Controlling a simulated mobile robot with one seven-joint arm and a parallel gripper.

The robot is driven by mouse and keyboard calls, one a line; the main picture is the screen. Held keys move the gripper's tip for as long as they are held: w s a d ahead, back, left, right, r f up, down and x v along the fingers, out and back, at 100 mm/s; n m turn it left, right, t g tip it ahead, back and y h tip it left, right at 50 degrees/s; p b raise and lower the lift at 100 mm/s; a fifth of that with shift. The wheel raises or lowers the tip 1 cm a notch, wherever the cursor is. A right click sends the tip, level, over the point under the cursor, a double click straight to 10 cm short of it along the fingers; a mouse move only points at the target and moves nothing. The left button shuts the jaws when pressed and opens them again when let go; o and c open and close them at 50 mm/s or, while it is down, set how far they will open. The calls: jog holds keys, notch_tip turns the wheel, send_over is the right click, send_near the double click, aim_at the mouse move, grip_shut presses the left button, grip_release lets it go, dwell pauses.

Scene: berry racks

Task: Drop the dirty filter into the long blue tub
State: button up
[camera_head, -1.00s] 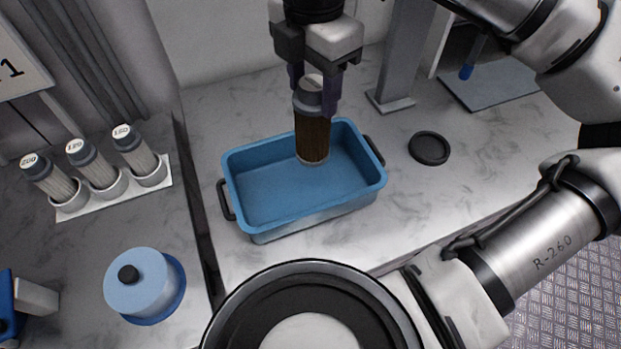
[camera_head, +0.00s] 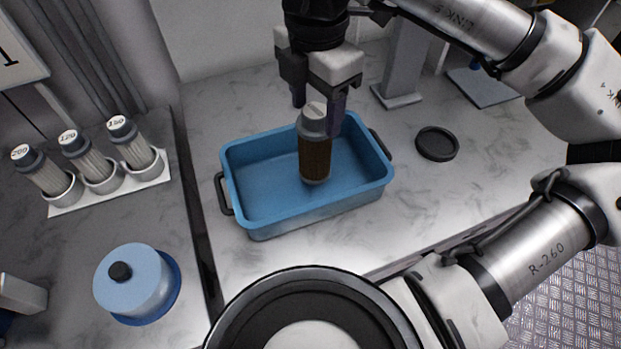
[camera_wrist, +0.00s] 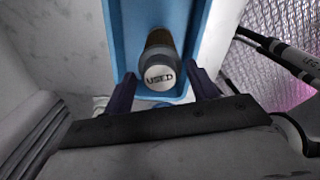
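The dirty filter (camera_head: 315,155), a brown cylinder with a grey cap, is upright inside the walls of the long blue tub (camera_head: 250,215). I cannot tell whether its base touches the tub floor. In the wrist view the filter's cap (camera_wrist: 158,76) reads "USED", and the tub wall (camera_wrist: 121,40) shows beside it. My gripper (camera_head: 318,106) is just above the filter, its dark fingers spread on either side of the cap. In the wrist view, gaps show between the cap and both fingers (camera_wrist: 163,88), so the gripper is open.
Three labelled filters (camera_head: 88,160) stand in a white rack (camera_head: 110,190) at left. A light-blue lidded container (camera_head: 135,285) is in front of it. A black disc (camera_head: 437,144) lies right of the tub. A grey post (camera_head: 403,65) stands behind.

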jog(key=o, duration=0.4)
jog(key=shift+c, duration=0.2)
notch_tip(320, 180, up, 14)
jog(key=b, duration=0.1)
jog(key=shift+f, duration=0.1)
dwell(0.4)
